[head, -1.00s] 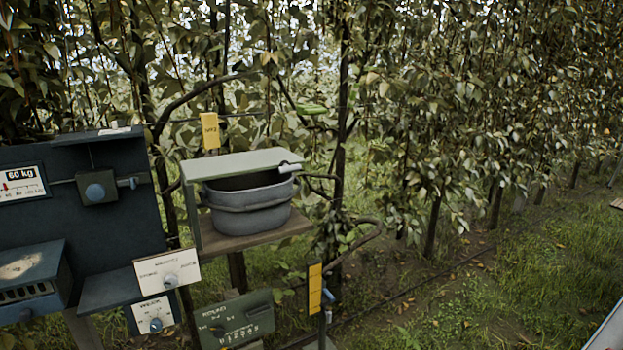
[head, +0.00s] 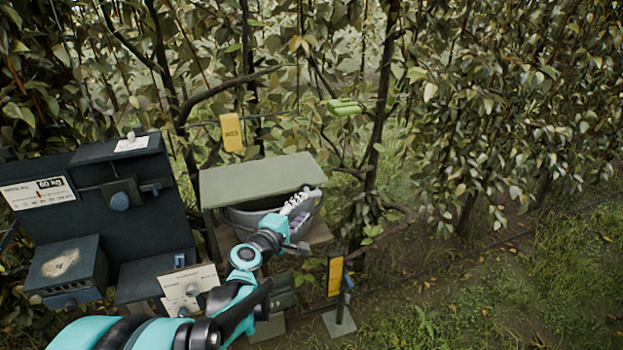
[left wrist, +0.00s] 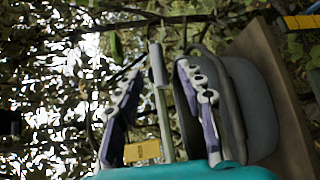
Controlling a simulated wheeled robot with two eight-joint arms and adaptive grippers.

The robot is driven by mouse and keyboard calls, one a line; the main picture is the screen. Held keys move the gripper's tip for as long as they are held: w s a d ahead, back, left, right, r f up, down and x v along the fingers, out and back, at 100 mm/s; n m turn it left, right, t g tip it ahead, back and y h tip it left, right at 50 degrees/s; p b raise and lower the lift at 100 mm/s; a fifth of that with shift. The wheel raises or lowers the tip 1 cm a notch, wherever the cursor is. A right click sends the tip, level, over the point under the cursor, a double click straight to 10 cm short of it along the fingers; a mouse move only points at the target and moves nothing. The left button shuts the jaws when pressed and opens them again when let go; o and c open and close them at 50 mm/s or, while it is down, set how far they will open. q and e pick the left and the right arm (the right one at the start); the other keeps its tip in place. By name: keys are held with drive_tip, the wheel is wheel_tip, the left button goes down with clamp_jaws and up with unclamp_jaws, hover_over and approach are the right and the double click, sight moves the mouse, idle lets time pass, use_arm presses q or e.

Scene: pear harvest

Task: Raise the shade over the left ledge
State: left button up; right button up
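The shade (head: 258,179) is a flat grey-green panel over the wooden ledge (head: 318,233), which holds a grey tub (head: 240,216). My left gripper (head: 304,204) is at the shade's front right corner, in front of the tub, and hides the shade's handle in the head view. In the left wrist view, the gripper (left wrist: 161,65) is open. The shade's thin edge (left wrist: 165,125) and its pale handle (left wrist: 157,66) show between the spread fingers. I cannot tell whether they touch. The tub (left wrist: 248,105) is beyond the right finger. My right gripper is not in view.
A dark panel with a scale dial (head: 38,192) and a vented box (head: 68,268) stands at left. A yellow tag (head: 231,132) hangs behind the shade. A post with a yellow sign (head: 335,277) stands at right. Branches and leaves are close behind; grass at right is open.

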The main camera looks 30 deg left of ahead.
sight(309, 198)
use_arm(q)
drive_tip(key=shift+w+a+r, duration=0.1)
drive_tip(key=shift+w+a, duration=0.15)
drive_tip(key=shift+w, duration=0.1)
drive_tip(key=w, duration=0.4)
drive_tip(key=w+f, duration=0.1)
drive_tip(key=w, duration=0.2)
drive_tip(key=shift+a+b, duration=0.15)
drive_tip(key=shift+b, duration=0.2)
drive_tip(key=shift+s, duration=0.1)
clamp_jaws()
